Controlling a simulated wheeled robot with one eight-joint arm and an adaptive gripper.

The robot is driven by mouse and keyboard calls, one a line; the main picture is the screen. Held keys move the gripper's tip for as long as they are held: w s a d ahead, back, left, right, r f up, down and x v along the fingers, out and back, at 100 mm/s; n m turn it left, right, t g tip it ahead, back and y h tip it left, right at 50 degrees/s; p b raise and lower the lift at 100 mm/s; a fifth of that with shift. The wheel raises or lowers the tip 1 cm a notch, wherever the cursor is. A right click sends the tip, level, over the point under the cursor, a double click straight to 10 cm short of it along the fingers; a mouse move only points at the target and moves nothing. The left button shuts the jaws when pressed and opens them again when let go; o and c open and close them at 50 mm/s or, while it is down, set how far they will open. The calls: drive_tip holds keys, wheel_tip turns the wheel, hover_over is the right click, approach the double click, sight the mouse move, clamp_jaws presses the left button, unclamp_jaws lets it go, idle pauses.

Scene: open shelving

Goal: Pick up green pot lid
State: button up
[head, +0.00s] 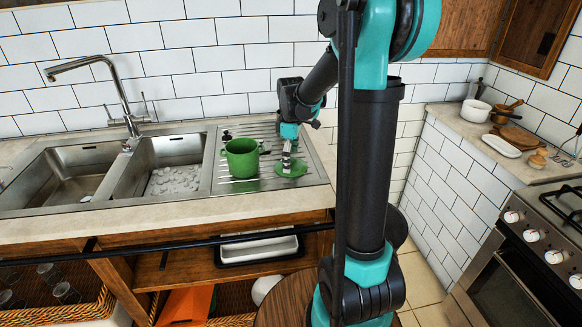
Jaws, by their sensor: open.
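The green pot lid (294,169) lies on the ribbed metal drainboard (262,183), to the right of a green pot (241,158). The pot stands upright and open. My gripper (288,168) points down at the lid, with its fingertips at or just above the lid's left part. The fingers are open, and I cannot tell whether they touch the lid. The fingers hide a little of the lid, and its knob is not clearly visible.
A double sink (163,165) with a tall faucet (112,100) is left of the drainboard. A white tiled wall (200,60) rises behind. At the right are a stove (540,250) and a counter with a white pot (475,111). A round wooden surface (290,305) is below.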

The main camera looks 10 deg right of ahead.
drive_tip(key=shift+c, duration=0.5)
drive_tip(key=c, duration=1.5)
